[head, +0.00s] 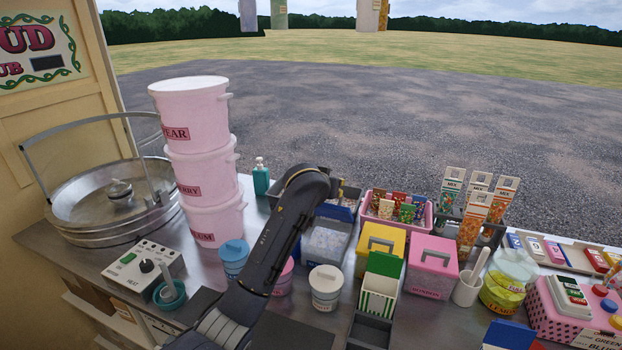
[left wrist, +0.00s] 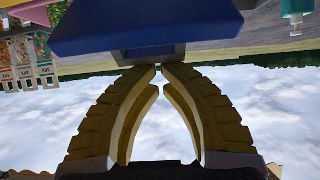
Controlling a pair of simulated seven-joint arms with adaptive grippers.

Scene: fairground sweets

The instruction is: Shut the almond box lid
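The box I take to be the almond box (head: 326,240) is grey with pale contents and stands open behind the tubs. Its blue lid (head: 336,212) is raised at the back; a label naming almonds is not readable. A large blue panel, seemingly this lid (left wrist: 150,30), fills the top of the left wrist view. My left gripper (head: 341,188) is mostly hidden behind my arm, just above and behind the lid. In the left wrist view its yellow fingers (left wrist: 161,68) nearly meet at the tips, close to the panel's edge, with nothing seen between them. Contact is unclear. My right gripper is out of view.
A yellow box (head: 380,236) and a pink box (head: 432,262) stand right of the open box. A pink basket (head: 395,212) of packets is behind them. Tubs (head: 326,284) stand in front, and a teal bottle (head: 261,177) and stacked pink buckets (head: 200,165) to the left.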

